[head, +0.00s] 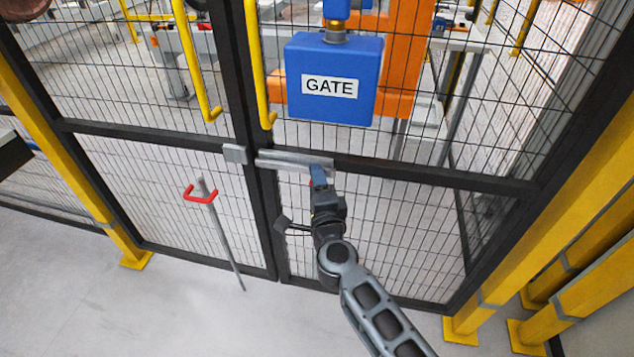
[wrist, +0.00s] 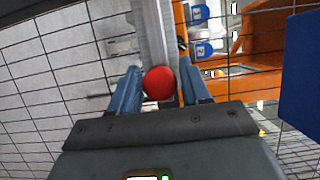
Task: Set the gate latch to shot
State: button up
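The gate latch is a grey sliding bolt (head: 290,161) on the right gate leaf's mid rail. Its left end stops just short of the grey keeper block (head: 236,153) on the left leaf, with a narrow gap visible between them. My gripper (head: 318,180) is at the right end of the bolt. In the wrist view the latch's round red knob (wrist: 159,83) sits between my gripper's two blue fingers (wrist: 160,88). The fingers are close on both sides of the knob; I cannot tell whether both press on it. The bolt (wrist: 151,35) runs away beyond the knob.
A blue box labelled GATE (head: 333,80) hangs above the latch. Yellow handles (head: 262,75) stand beside the gate's centre posts. A grey rod with a red handle (head: 201,192) stands in front of the left leaf. Yellow posts (head: 560,235) flank the right side.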

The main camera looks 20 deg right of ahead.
aim_at(288, 169)
grip_shut()
jog(key=shift+a, duration=0.1)
jog(key=w+a, duration=0.2)
jog(key=a, duration=0.1)
jog(key=w+a, duration=0.1)
jog(key=a, duration=0.1)
jog(key=shift+w+p, duration=0.3)
jog(key=shift+w, duration=0.05)
jog(key=shift+a, duration=0.1)
jog(key=shift+o, duration=1.5)
grip_release()
jog(key=p+v, duration=0.1)
jog(key=v, duration=0.6)
jog(key=shift+s, duration=0.35)
